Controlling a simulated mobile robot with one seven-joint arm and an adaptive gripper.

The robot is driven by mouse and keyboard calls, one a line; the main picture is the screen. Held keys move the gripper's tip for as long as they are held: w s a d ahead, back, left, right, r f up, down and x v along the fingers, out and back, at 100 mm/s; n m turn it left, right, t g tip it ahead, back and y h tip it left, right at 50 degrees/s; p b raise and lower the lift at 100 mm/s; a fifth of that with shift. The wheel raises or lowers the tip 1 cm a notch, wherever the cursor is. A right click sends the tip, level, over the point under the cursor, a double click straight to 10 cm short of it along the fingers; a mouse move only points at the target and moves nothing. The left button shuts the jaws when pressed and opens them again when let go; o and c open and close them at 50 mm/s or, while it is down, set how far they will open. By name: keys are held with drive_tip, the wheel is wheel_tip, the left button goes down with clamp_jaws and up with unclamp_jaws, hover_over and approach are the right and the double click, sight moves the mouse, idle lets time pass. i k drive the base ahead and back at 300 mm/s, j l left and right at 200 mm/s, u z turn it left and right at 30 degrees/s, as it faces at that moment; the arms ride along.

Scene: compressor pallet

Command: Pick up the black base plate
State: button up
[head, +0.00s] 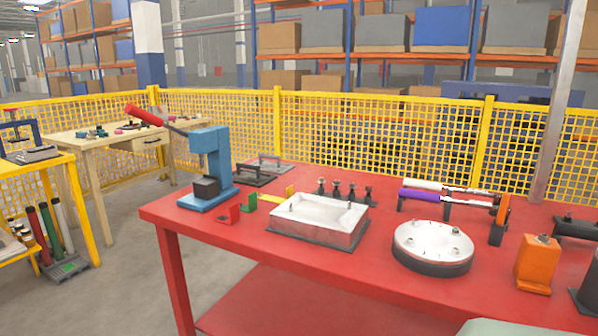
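I cannot tell for sure which item is the black base plate. One candidate is a thin dark plate (302,240) under a white rectangular tray (318,212) on the red table; only its edges show, the tray hides the rest. Another is a dark flat piece (248,177) behind the blue press, with a grey handle-like part near it. A round white disc on a dark base (432,267) sits to the right. My gripper is not in view.
The red table (375,278) also carries a blue press (210,165) with a red-tipped lever, an orange block (537,265), a rack with purple and white rods (440,196) and several small dark posts. Some bare tabletop shows at the front. A yellow mesh fence (380,135) stands behind.

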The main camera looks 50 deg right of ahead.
sight(257, 179)
drive_tip(key=z, duration=1.3)
